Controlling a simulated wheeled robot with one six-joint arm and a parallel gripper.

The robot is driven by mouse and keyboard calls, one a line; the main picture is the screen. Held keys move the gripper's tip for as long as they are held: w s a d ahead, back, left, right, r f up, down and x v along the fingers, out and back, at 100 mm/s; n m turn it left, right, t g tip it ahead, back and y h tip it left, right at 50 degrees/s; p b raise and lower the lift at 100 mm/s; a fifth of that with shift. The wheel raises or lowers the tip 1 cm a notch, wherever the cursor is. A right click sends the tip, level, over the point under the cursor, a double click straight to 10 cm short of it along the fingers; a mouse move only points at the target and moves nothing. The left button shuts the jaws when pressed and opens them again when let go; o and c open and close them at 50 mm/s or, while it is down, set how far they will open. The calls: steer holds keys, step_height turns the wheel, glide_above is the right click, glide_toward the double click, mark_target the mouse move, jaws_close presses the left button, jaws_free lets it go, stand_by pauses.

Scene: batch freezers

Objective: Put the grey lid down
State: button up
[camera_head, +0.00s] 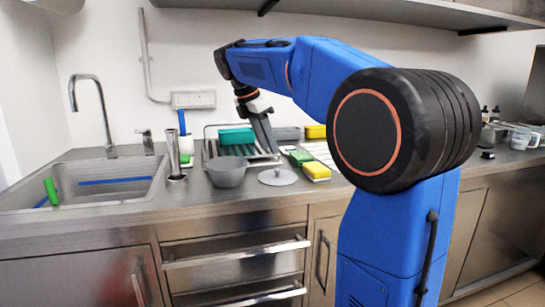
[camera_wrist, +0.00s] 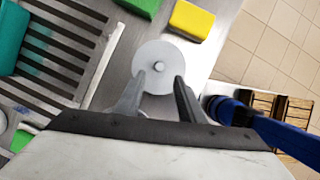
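The grey lid (camera_head: 277,177), a flat disc with a small knob, lies on the steel counter to the right of a grey bowl (camera_head: 228,173). In the wrist view the lid (camera_wrist: 158,52) is just beyond my fingertips, its knob between their lines. My gripper (camera_head: 271,150) is above and behind the lid in the head view, pointing down. In the wrist view my gripper (camera_wrist: 160,80) has its two fingers spread with nothing between them. The lid appears apart from the fingers.
A drying rack (camera_wrist: 60,50) with a teal container (camera_head: 237,137) stands behind. Yellow (camera_head: 316,171) and green (camera_head: 299,158) sponge-like blocks lie right of the lid. The sink (camera_head: 105,183) is at the left. Bare counter lies in front of the lid.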

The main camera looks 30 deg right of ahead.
steer(key=shift+v, duration=1.7)
steer(key=s+a+f+m+t+y, duration=0.1)
steer(key=s+a+f+m, duration=0.2)
steer(key=s+f+m, duration=0.3)
steer(key=s+a+f+m+t+y, duration=0.2)
steer(key=s+a+f+m, duration=0.2)
steer(key=s+f, duration=0.9)
steer(key=s+a+f+m+t+y, duration=0.1)
steer(key=s+a+f+m, duration=0.2)
steer(key=s+f+m, duration=0.5)
steer(key=s+f, duration=0.2)
steer(key=s, duration=0.1)
steer(key=shift+a+f+t+y, duration=0.3)
